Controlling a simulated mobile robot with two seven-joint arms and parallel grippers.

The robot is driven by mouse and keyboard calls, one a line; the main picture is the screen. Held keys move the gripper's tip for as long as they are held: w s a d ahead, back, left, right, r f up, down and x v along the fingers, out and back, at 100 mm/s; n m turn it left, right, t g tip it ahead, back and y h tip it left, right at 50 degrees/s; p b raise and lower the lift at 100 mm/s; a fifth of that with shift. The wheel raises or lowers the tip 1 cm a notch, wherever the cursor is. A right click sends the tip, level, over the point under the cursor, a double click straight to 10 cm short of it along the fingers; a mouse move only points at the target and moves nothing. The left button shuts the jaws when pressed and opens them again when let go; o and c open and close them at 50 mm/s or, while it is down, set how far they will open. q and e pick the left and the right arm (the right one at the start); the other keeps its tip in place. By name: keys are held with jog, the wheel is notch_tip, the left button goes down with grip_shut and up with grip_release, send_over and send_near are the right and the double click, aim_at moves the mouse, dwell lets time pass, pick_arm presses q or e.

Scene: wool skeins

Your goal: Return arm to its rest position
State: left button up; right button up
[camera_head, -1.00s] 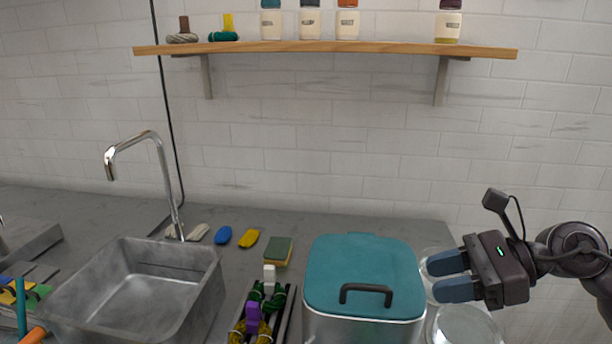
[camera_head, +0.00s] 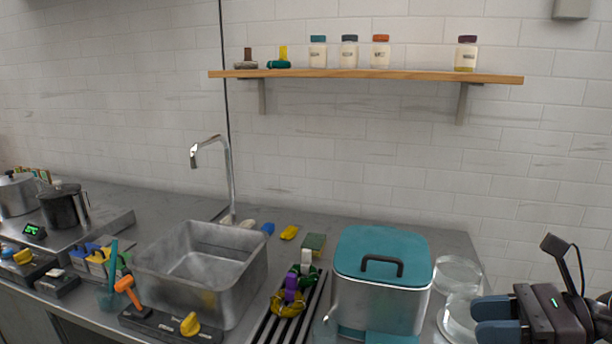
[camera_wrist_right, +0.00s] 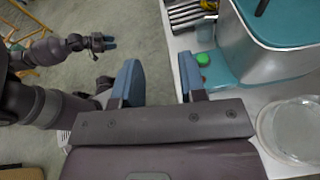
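My right gripper (camera_head: 494,320) is in the lower right corner of the head view, right of the counter's clear round dishes. Its two blue fingers are apart with nothing between them, as the right wrist view (camera_wrist_right: 160,78) also shows. My left arm's gripper (camera_wrist_right: 108,43) appears small at the upper left of the right wrist view, over the floor, with blue fingertips close together. It is too small to tell whether it is open. The left gripper is outside the head view.
A metal bin with a teal lid (camera_head: 382,243) stands left of my right gripper. Clear round dishes (camera_head: 458,273) sit beside it. Left are a dark rack (camera_head: 262,328) with skeins and a sink (camera_head: 160,268). In the right wrist view, open floor (camera_wrist_right: 125,20) lies beside the counter.

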jog(key=s+d+f+m+t+h+p, duration=0.15)
jog(key=f+m+t+h, duration=0.35)
jog(key=m, duration=0.7)
jog(key=s+d+f+m+t+h, duration=0.1)
jog(key=d+f+m+t+h, duration=0.2)
jog(key=f+m, duration=0.6)
jog(key=s+d+f+m+t+h+p, duration=0.1)
jog(key=d+f+m+t+h, duration=0.3)
jog(key=m, duration=1)
pick_arm(q)
jog(key=shift+a+r+p, duration=0.2)
jog(key=shift+r+p, duration=0.15)
jog(key=shift+r, duration=0.75)
pick_arm(e)
jog(key=s+a+f+m+g+h, duration=0.1)
jog(key=s+a+f+m+g, duration=0.2)
jog(key=s+f+m, duration=0.3)
jog(key=s+a+f+m+g+h, duration=0.1)
jog(key=s+a+f+m+g, duration=0.1)
jog(key=s+f+m, duration=0.4)
notch_tip(320, 180, down, 2)
jog(key=shift+s+a+f+m+g, duration=0.2)
jog(key=shift+a+m+g, duration=0.25)
jog(key=shift+m, duration=0.25)
pick_arm(q)
jog(key=shift+w+r, duration=0.1)
jog(key=shift+w, duration=0.1)
